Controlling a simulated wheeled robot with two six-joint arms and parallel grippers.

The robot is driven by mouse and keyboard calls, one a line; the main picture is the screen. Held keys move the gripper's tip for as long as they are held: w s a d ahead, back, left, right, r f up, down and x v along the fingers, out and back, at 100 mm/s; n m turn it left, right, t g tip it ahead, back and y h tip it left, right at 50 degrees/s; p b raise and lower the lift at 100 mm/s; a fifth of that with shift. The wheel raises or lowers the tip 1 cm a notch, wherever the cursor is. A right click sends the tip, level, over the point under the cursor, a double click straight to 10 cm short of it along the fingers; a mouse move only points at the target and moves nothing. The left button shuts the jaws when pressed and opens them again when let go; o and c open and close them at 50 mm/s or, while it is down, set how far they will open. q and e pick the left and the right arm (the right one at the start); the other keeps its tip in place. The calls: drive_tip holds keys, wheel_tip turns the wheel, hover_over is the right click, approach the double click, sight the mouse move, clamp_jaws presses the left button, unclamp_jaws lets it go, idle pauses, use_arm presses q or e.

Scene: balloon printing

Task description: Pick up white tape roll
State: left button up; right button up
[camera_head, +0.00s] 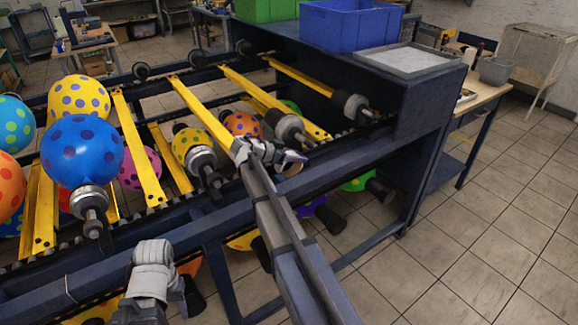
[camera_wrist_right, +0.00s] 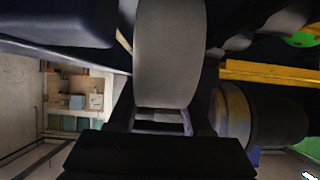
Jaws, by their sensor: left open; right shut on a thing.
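A large pale grey-white rounded piece, which looks like the white tape roll (camera_wrist_right: 169,52), fills the upper middle of the right wrist view. It sits between the dark fingers of my right gripper (camera_wrist_right: 162,122), which is shut on it. In the head view my right gripper (camera_head: 284,157) is over the printing machine, just right of the yellow spotted balloon (camera_head: 193,146). The roll is mostly hidden there behind the gripper and arm. My left gripper (camera_head: 160,300) is low in the head view in front of the machine's rail, open, its fingers hard to make out.
The dark blue machine frame (camera_head: 330,180) with yellow bars (camera_head: 196,112) and dark rollers surrounds my right gripper. A blue spotted balloon (camera_head: 82,151) sits at left. A blue bin (camera_head: 350,25) and a grey-topped tray (camera_head: 408,61) stand on the cabinet.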

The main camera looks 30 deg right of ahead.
clamp_jaws()
drive_tip(key=shift+r, duration=0.2)
drive_tip(key=shift+r+p, duration=0.6)
drive_tip(key=shift+p, duration=0.2)
drive_tip(key=a, duration=0.4)
drive_tip(key=shift+s+f, duration=0.15)
drive_tip(key=shift+f, duration=0.05)
wheel_tip(320, 180, up, 14)
drive_tip(key=p, duration=1.3)
